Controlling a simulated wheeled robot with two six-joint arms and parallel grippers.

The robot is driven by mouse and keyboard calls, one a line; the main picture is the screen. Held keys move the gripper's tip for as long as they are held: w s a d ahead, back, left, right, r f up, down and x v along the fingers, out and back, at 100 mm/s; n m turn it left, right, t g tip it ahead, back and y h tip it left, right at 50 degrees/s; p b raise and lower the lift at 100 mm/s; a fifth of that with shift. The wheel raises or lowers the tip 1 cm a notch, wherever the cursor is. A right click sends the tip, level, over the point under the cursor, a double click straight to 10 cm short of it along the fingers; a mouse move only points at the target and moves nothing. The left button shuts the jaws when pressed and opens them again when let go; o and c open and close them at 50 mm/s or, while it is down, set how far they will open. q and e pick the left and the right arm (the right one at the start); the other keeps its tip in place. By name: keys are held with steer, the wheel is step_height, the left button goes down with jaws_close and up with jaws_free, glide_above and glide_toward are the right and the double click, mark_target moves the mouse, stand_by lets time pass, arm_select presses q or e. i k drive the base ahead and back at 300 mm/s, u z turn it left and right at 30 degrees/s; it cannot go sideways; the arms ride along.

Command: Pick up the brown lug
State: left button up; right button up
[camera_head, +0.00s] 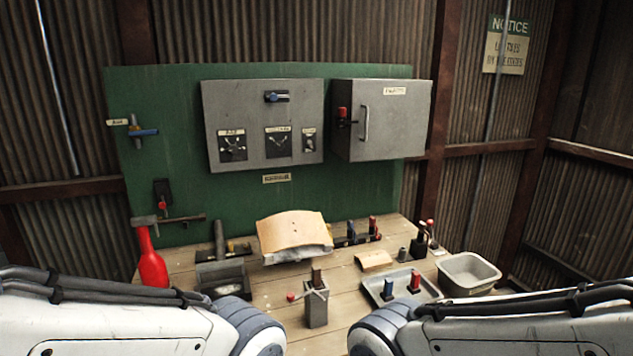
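A small brown block, which looks like the brown lug (316,277), stands upright at the top of a grey metal post-like holder (317,310) near the front middle of the wooden table (270,300). A thin bar with a red knob (291,297) crosses the holder just below it. Whether the lug sits in the holder or behind it, I cannot tell for sure. My two arms come in from the lower left and lower right. Neither gripper shows in the view.
A curved tan panel (293,233) is behind. A red bottle-like object (151,262) stands left.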

mark_target(315, 284)
steer(key=z, duration=1.35)
steer(key=i, duration=1.05)
steer(key=u, duration=3)
